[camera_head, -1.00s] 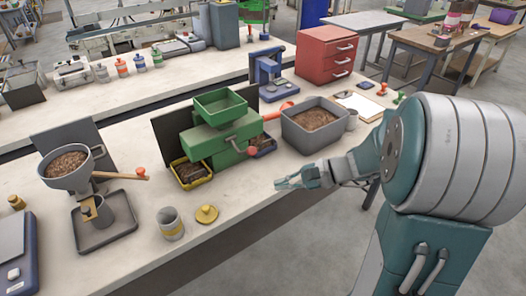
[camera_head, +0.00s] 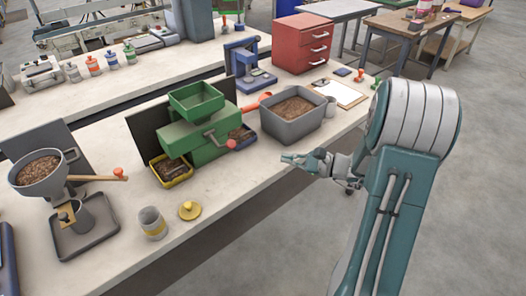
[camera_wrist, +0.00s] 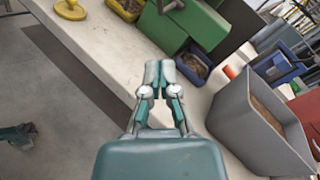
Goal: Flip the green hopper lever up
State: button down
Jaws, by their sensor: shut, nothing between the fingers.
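The green hopper machine (camera_head: 208,148) stands on the long pale bench in the head view, with an open green tray on top. A grey lever with a red knob (camera_head: 231,144) sticks out from its front, tilted down to the right. In the wrist view the green body (camera_wrist: 196,27) is at the top, with part of the grey lever (camera_wrist: 172,6) at the upper edge; its knob is out of that frame. My gripper (camera_head: 284,157) is shut and empty, to the right of the lever and apart from it. Its closed fingertips (camera_wrist: 159,66) show in the wrist view.
A grey bin of brown pellets (camera_head: 292,130) stands right of the machine, close to my gripper. An orange-red handle (camera_head: 256,102) lies between them. A yellow-rimmed tray (camera_head: 172,178), a yellow lid (camera_head: 189,210) and a funnel stand (camera_head: 38,172) are to the left.

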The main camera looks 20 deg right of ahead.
aim_at(235, 144)
jog(key=s+a+r+x, duration=0.1)
jog(key=r+x, duration=0.1)
jog(key=x, duration=1)
jog(key=shift+a+r, duration=0.15)
jog(key=shift+r, duration=0.05)
jog(key=shift+r, duration=0.2)
jog(key=shift+w+r, duration=0.1)
jog(key=shift+r, duration=0.2)
